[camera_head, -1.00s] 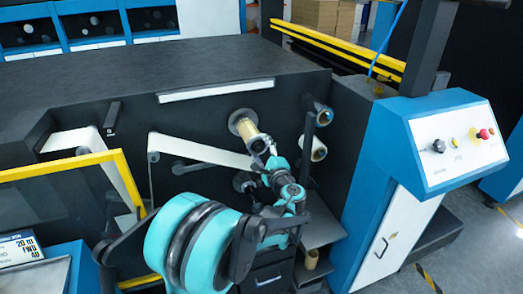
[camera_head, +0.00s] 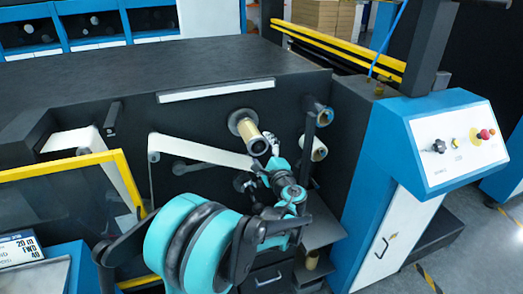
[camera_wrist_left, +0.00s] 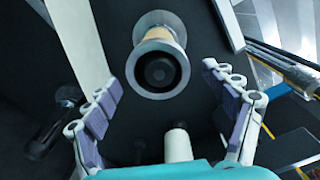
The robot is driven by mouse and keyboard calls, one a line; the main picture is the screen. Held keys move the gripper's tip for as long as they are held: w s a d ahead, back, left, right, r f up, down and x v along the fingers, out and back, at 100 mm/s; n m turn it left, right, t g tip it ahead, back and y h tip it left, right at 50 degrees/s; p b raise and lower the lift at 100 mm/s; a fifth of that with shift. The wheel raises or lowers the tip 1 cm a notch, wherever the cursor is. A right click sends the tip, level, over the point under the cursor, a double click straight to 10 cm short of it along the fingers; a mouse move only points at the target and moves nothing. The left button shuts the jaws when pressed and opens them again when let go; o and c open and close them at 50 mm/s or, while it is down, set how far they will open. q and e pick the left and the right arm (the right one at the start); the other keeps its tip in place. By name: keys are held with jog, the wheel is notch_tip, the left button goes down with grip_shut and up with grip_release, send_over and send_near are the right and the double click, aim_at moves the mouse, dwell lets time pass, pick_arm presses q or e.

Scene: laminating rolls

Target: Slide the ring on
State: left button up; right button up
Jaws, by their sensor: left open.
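A spindle with a tan core (camera_head: 250,134) sticks out of the black machine front, with a round flange (camera_head: 240,119) at its wall end. In the left wrist view the tan core (camera_wrist_left: 159,33) shows behind a grey ring (camera_wrist_left: 141,81), which sits around the spindle's dark near end (camera_wrist_left: 160,71). My left gripper (camera_head: 268,151) is just off the spindle's near end, at its lower right in the head view. In the wrist view its fingers (camera_wrist_left: 169,97) are spread wide on either side below the ring, with nothing between them. My right gripper does not show.
A white web (camera_head: 200,150) runs left of the spindle. Further rolls sit on pegs at the right (camera_head: 319,149), and a tan core (camera_head: 311,260) stands on a low shelf. A blue control console (camera_head: 400,130) stands further right.

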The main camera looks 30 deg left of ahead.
pick_arm(q)
jog(key=v, duration=1.2)
jog(key=s+f+n+g+h, duration=0.4)
jog(key=s+f+n+h, duration=0.3)
jog(key=s, duration=0.4)
jog(key=s+d+f+n+h, duration=0.4)
jog(key=s+d+n+h, duration=0.1)
jog(key=s+d, duration=0.5)
jog(key=shift+d+f+n+h, duration=0.35)
jog(key=shift+d+h, duration=0.3)
jog(key=shift+h, duration=0.25)
jog(key=shift+c, duration=0.4)
